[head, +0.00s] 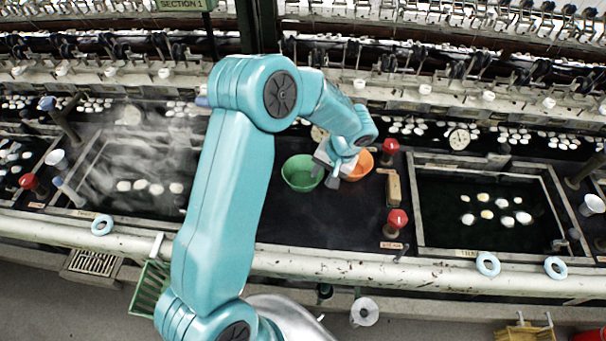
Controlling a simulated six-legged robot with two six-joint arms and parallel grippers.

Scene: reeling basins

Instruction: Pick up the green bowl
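The green bowl (297,178) stands upright on the dark bench top between two basins. My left arm comes up from the bottom and bends over to the right. My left gripper (326,173) is at the bowl's right rim, pointing down. Its fingers look apart, one close to the rim and the other to its right. Whether they touch the bowl I cannot tell. An orange bowl (363,162) stands just right of the gripper and is partly hidden behind it. My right gripper is not in view.
A steaming basin with white cocoons (150,187) lies left, and a dark basin with several cocoons (496,212) lies right. Red-topped valves (397,219) and (390,147) and a wooden brush-like block (393,187) stand right of the bowls. The bench top in front of the bowls is clear.

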